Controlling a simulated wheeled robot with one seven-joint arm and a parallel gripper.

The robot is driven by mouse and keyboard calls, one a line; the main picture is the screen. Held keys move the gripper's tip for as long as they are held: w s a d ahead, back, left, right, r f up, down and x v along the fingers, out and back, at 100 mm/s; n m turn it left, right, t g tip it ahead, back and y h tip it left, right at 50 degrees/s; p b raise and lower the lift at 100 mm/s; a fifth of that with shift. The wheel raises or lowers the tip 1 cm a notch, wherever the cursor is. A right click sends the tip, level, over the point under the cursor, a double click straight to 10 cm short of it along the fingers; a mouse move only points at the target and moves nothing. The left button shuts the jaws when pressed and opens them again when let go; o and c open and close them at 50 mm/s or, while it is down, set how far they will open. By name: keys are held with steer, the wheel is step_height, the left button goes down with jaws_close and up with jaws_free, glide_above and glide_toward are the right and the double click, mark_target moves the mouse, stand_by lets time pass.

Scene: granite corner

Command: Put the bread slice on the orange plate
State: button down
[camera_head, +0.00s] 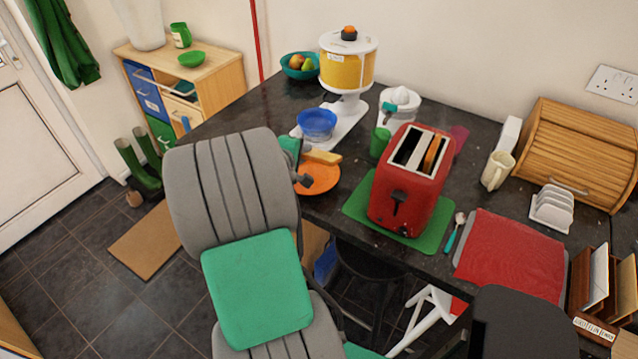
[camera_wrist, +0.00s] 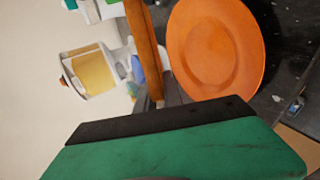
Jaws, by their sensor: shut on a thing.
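The bread slice (camera_head: 322,156) is tan and seen nearly edge-on in the head view. In the wrist view the slice (camera_wrist: 145,45) is a long brown strip. My gripper (camera_head: 305,166) is shut on one end of it; its dark fingers also show in the wrist view (camera_wrist: 162,95). The orange plate (camera_head: 320,180) lies on the dark counter, partly hidden by my gripper. The slice overlaps the plate's far edge in the head view. In the wrist view it shows beside the plate (camera_wrist: 215,45). Its exact height above the plate is unclear.
A red toaster (camera_head: 408,185) with another slice (camera_head: 432,155) in one slot stands on a green mat (camera_head: 355,207), right of the plate. A green cup (camera_head: 380,142), a blue bowl (camera_head: 317,122) and a yellow-and-white mixer (camera_head: 347,65) stand behind the plate.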

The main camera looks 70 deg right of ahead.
step_height(320, 180, down, 4)
steer(key=shift+r+b, duration=0.1)
steer(key=shift+b, duration=0.9)
steer(key=c, duration=1.6)
jaws_free()
steer(key=p+v, duration=0.4)
steer(key=v, duration=0.3)
steer(key=shift+w+a+r, duration=0.1)
steer(key=shift+r, duration=0.15)
steer(key=shift+a, duration=0.35)
